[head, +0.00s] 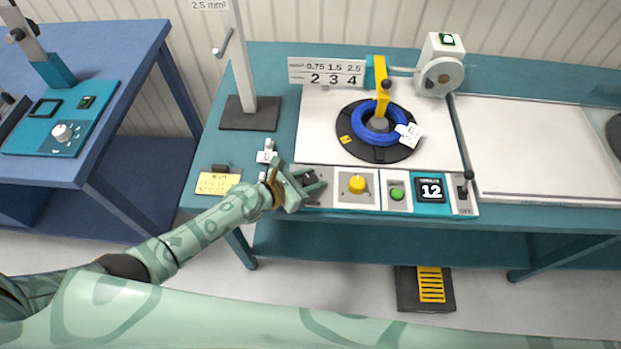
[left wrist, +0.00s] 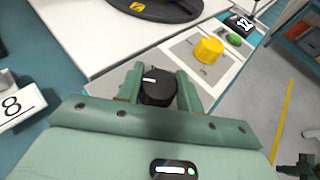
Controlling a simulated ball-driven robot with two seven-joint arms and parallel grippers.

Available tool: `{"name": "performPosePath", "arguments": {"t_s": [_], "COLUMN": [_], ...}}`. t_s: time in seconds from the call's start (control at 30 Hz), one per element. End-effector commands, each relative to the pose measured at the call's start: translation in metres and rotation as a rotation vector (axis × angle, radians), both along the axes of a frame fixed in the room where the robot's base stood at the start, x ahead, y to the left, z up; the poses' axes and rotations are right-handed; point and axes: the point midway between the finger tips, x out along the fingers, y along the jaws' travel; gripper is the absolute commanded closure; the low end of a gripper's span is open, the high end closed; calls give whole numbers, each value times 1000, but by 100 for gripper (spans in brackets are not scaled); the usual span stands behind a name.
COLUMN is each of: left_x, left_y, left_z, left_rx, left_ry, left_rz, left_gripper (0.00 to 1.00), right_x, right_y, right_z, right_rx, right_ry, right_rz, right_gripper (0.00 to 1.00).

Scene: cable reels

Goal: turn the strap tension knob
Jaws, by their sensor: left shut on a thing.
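A black knob (left wrist: 157,92) with a white pointer line stands between the two fingers of my left gripper (left wrist: 160,80) in the left wrist view. The pointer line lies roughly across the picture, to the left of the knob's middle. My left gripper (head: 314,182) is shut on this knob at the left end of the control panel's front row. In the head view the fingers hide most of the knob. A yellow knob (head: 357,184) sits just right of the gripper and also shows in the left wrist view (left wrist: 208,50).
A blue cable coil (head: 366,125) lies on a black turntable behind. A yellow note (head: 217,184) lies left of the gripper.

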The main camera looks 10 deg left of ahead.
Motion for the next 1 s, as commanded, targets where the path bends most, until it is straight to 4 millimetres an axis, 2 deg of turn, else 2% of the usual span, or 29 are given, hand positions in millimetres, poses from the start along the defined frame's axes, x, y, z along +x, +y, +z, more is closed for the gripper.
{"name": "performPosePath", "arguments": {"t_s": [0.27, 0.3, 0.37, 0.77, 0.87, 1.0], "left_x": [-1, -1, -1, -1, -5, -22], "left_y": [1, 1, 1, 1, 6, 24], "left_z": [-1, -1, -1, 0, 4, 15], "left_rx": [2, 2, 2, 1, 2, 2], "left_ry": [3, 3, 3, 0, -1, 0], "left_rz": [0, 0, 0, 1, 1, 1], "left_gripper": [86, 55, 42, 42, 42, 42], "right_x": [0, 0, 0, 0, 1, 2], "right_y": [0, 0, 0, 0, 0, 0], "right_z": [0, 0, 0, 1, 4, 15], "right_rx": [0, 0, 0, 0, -1, 0], "right_ry": [0, 0, 0, 0, -1, -5], "right_rz": [0, 0, 0, 0, 0, 0], "right_gripper": [100, 100, 100, 100, 100, 100]}}
